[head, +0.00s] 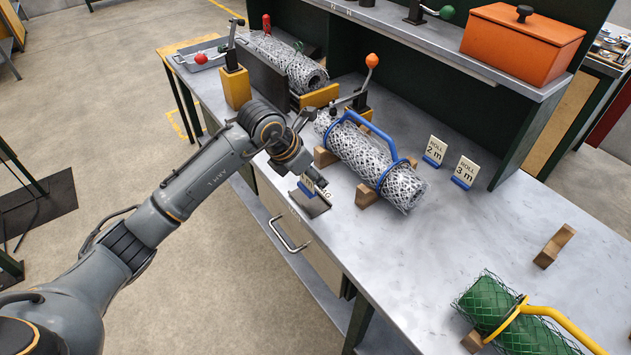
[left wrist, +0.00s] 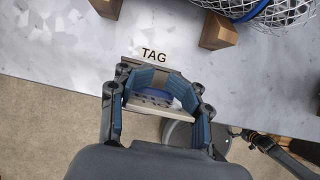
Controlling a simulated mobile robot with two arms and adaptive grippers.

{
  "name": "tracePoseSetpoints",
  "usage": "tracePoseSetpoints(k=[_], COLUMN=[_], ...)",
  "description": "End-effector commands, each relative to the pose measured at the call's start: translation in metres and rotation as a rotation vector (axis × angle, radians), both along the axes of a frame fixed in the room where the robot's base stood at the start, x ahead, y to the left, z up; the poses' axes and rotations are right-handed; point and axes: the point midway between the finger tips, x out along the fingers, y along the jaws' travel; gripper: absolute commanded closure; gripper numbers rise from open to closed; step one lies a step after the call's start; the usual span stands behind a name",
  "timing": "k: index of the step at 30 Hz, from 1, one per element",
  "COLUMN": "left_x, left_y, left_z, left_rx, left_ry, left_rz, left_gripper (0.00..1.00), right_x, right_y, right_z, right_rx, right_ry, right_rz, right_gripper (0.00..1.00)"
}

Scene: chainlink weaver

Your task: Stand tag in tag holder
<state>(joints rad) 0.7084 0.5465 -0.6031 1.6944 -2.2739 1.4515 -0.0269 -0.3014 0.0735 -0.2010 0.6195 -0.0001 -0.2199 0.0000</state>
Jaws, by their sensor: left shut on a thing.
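My left gripper (head: 311,184) is over the front edge of the bench and shut on a tag (head: 308,187), a pale plate with a blue part. In the left wrist view the tag (left wrist: 150,108) lies between the blue finger pads of the gripper (left wrist: 155,95). The tag holder (head: 318,206) is a dark piece at the bench edge, beside the printed word TAG. In the left wrist view part of the holder (left wrist: 132,62) shows just beyond the fingertips. The fingers hide much of both, so I cannot tell whether the tag touches the holder.
A silver mesh roll (head: 365,160) with a blue handle rests on wooden blocks close behind the gripper. Two tags, 2 m (head: 434,152) and 3 m (head: 465,172), stand to its right. A green roll (head: 505,310) lies at front right.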

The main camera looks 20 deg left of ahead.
Motion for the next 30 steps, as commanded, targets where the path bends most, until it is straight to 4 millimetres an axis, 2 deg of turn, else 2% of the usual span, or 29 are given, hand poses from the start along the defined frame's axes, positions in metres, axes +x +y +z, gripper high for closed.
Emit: tracePoseSetpoints(k=[7, 14, 23, 24, 28, 30], left_x=[0.012, 0.012, 0.013, 0.013, 0.012, 0.012], left_y=[-0.001, -0.001, -0.001, -0.001, -0.001, -0.001], left_z=[-0.014, -0.043, -0.047, -0.048, -0.047, -0.047], left_rx=[-0.001, -0.001, 0.001, 0.001, 0.0, 0.0], left_ry=[0.0, 0.001, -0.002, -0.002, -0.002, -0.002], left_rz=[0.0, 0.0, -0.001, -0.001, 0.0, 0.0], left_gripper=[0.82, 0.82, 0.82, 0.59, 0.33, 0.3], right_x=[0.001, 0.002, 0.002, 0.002, 0.002, 0.002], right_y=[0.001, -0.003, -0.007, -0.007, -0.007, -0.007], right_z=[0.003, 0.014, 0.01, 0.01, 0.011, 0.011], right_rx=[0.001, -0.004, -0.009, -0.009, -0.009, -0.009], right_ry=[-0.002, -0.003, -0.003, -0.003, -0.003, -0.003], right_rz=[0.001, 0.003, 0.001, 0.001, 0.0, 0.0], right_gripper=[0.0, 0.0, 0.0, 0.0, 0.0, 0.0])
